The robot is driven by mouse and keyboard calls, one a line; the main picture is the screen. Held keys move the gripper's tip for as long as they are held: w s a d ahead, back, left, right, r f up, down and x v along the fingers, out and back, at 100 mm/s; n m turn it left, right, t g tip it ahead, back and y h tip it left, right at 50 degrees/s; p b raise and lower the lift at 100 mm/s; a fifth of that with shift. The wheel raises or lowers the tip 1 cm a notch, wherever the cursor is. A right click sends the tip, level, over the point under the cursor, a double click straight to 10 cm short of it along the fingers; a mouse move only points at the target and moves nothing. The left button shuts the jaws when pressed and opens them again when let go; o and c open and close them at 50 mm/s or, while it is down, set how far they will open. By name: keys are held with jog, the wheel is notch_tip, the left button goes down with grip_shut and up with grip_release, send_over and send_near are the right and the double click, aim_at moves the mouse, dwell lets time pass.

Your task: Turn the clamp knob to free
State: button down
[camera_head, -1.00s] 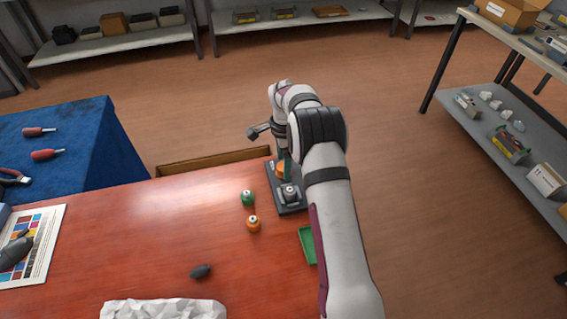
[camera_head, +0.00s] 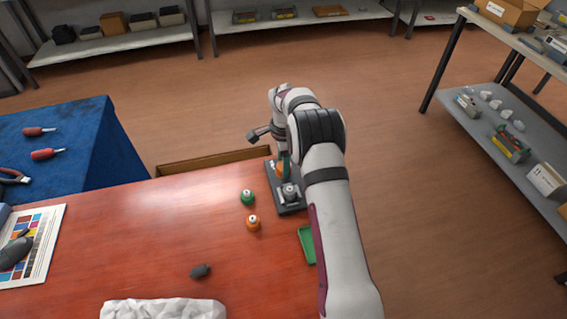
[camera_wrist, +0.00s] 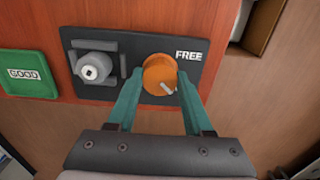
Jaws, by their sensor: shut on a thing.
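The orange clamp knob (camera_wrist: 158,75) stands on a dark base plate (camera_wrist: 203,47) in the wrist view. A pale mark on the knob points to the lower right. The word FREE is printed on the plate to the upper right of the knob. My gripper (camera_wrist: 156,84) is shut on the knob, with one teal finger on each side of it. A grey clamp with a light round part (camera_wrist: 95,68) sits on the plate left of the knob. In the head view the base plate (camera_head: 292,208) lies at the table's right edge, and my arm partly hides the knob.
A green GOOD tray (camera_wrist: 28,73) lies beside the plate. A brown box (camera_head: 213,160) is beyond the table's far edge.

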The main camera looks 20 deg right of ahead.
jog(key=n, duration=0.4)
jog(key=shift+n, duration=0.4)
jog(key=n, duration=0.4)
jog(key=shift+n, duration=0.3)
jog(key=n, duration=0.4)
jog(key=shift+n, duration=2.2)
jog(key=shift+w, duration=0.1)
jog(key=shift+c, duration=1.5)
grip_release()
